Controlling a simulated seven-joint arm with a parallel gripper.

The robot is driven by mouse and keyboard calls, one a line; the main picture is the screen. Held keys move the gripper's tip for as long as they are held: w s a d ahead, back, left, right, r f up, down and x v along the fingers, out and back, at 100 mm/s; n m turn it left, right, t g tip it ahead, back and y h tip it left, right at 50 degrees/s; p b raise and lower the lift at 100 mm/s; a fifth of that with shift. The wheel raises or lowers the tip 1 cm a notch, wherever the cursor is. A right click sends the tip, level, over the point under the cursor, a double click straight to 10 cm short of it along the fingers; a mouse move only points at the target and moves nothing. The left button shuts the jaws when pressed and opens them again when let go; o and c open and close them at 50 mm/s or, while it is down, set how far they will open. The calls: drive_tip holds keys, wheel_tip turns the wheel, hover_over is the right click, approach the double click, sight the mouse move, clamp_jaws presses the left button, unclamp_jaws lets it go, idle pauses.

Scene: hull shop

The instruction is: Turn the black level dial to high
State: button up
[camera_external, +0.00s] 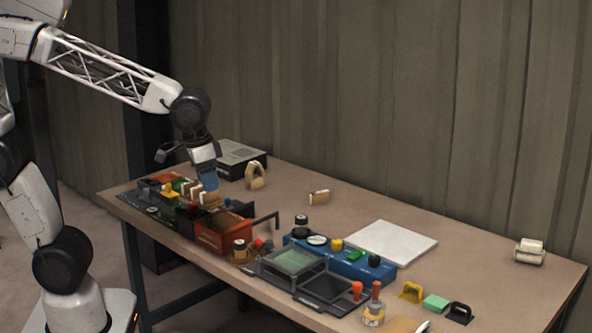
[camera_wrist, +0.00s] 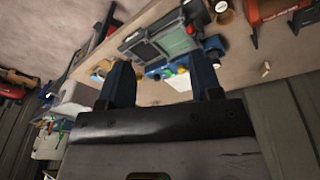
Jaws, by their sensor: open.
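A blue box (camera_external: 338,262) stands on the table with a black knob (camera_external: 301,220) at its left end and a black knob (camera_external: 374,260) at its right end. I cannot read which is the level dial or its setting. A yellow knob, a green part and a pale round face are also on the box.
Red equipment (camera_external: 222,236) with a dark handle stands left of the blue box. A dark tray with a glassy lid (camera_external: 292,260) lies in front. A white board (camera_external: 390,242) lies behind the blue box. The table's back right (camera_external: 470,240) is mostly clear.

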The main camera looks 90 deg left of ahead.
drive_tip(key=w+n, duration=0.3)
drive_tip(key=w, duration=0.9)
drive_tip(key=n+g, duration=0.2)
drive_tip(key=n, duration=0.7)
hover_over(374, 257)
wheel_tip(374, 257, down, 17)
drive_tip(key=shift+f, duration=0.2)
drive_tip(key=shift+f, duration=0.15)
drive_tip(key=shift+f, duration=3.75)
drive_tip(key=c, duration=0.9)
